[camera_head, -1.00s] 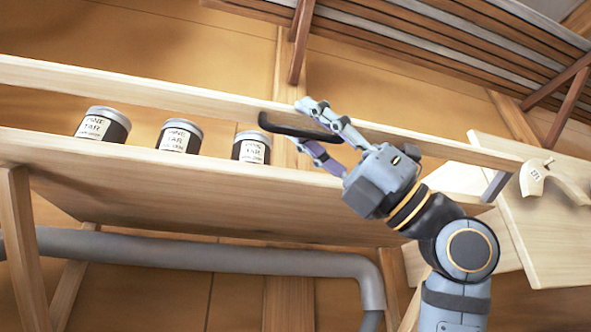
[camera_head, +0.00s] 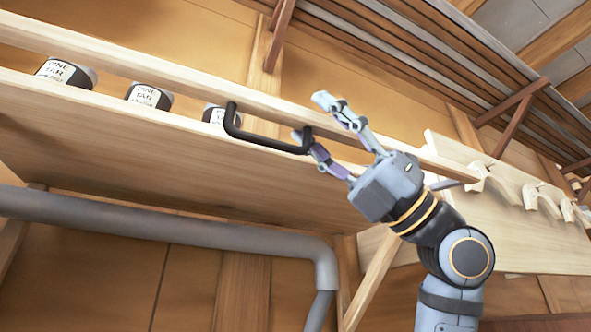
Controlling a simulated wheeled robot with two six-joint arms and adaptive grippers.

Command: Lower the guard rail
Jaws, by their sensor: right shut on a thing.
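The guard rail (camera_head: 150,75) is a long pale wooden bar running along the front of the shelf (camera_head: 120,150). It slopes down to the right in the head view. A black U-shaped handle (camera_head: 262,139) is fixed to the rail and hangs at its lower side. My right gripper (camera_head: 312,118) reaches in from the lower right, shut on the handle at its right end. One finger is above the rail's edge and the other is beside the handle; the exact contact is hard to see. My left gripper is not in view.
Three pine tar cans, the left one (camera_head: 66,74), the middle one (camera_head: 149,95) and the right one (camera_head: 213,113), stand on the shelf behind the rail. A grey pipe (camera_head: 160,238) runs below. Pale curved wooden pieces (camera_head: 541,200) hang on a board at right.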

